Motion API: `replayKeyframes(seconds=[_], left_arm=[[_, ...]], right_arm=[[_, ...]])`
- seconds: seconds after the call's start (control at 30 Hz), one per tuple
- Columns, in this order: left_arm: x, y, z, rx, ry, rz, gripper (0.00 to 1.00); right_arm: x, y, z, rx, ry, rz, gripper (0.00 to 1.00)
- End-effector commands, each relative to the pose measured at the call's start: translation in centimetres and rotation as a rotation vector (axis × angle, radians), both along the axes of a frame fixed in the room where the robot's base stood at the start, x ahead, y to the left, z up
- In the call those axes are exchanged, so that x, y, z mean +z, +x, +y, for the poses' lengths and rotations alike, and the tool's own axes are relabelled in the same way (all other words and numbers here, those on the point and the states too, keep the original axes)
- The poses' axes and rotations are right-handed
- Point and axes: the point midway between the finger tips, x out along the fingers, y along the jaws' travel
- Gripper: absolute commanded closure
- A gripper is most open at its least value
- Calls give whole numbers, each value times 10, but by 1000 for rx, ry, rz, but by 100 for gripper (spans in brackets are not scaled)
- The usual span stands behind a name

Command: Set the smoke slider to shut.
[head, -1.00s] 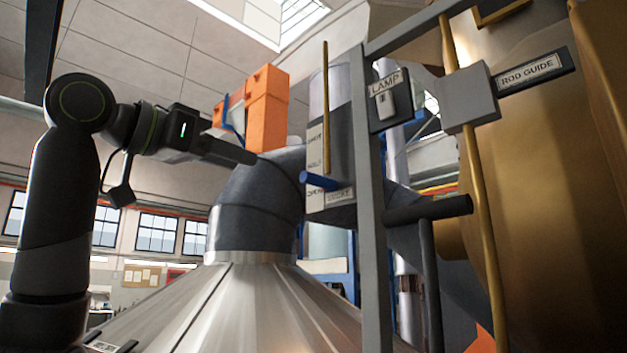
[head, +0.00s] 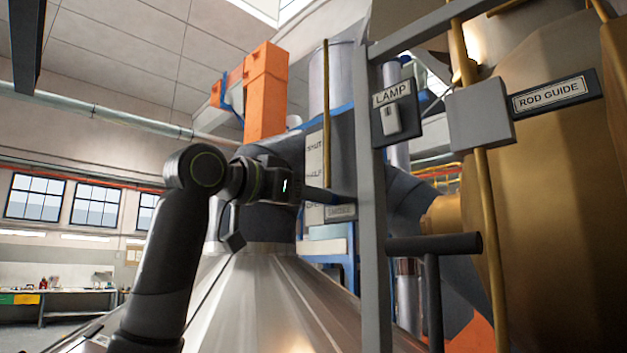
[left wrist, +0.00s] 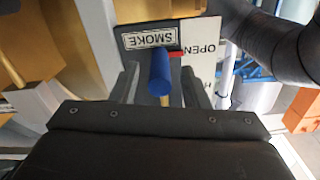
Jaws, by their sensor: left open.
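The smoke slider's blue knob (left wrist: 160,72) shows in the left wrist view, beside the SMOKE label (left wrist: 149,40) and a red mark at the word OPEN. The white scale plate (head: 314,160) in the head view reads SHUT at the top, a middle mark, and OPEN at the bottom, so the knob stands at the open end. My left gripper (head: 320,195) is open at the plate's lower part; in the wrist view its fingers (left wrist: 160,80) lie on either side of the knob. I cannot tell whether they touch it. My right gripper is not in view.
A grey upright post (head: 371,230) stands just right of the plate, with a LAMP switch (head: 391,118) on it. A dark T-shaped bar (head: 433,244) and a brass rod (head: 488,220) are further right. A metal cone hood (head: 265,300) lies below.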

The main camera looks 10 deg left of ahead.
Motion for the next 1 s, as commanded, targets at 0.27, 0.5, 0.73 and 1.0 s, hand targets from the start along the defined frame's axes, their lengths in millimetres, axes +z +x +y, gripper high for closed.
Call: replayKeyframes(seconds=[0.27,0.5,0.73,1.0], left_arm=[[0,15,-10,1,0,0,59],[-1,15,-10,1,0,0,59],[-1,15,-10,1,0,0,87],[0,15,-9,1,0,0,100]], right_arm=[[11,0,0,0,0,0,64],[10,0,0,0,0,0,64],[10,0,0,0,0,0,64],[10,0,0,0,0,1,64]])
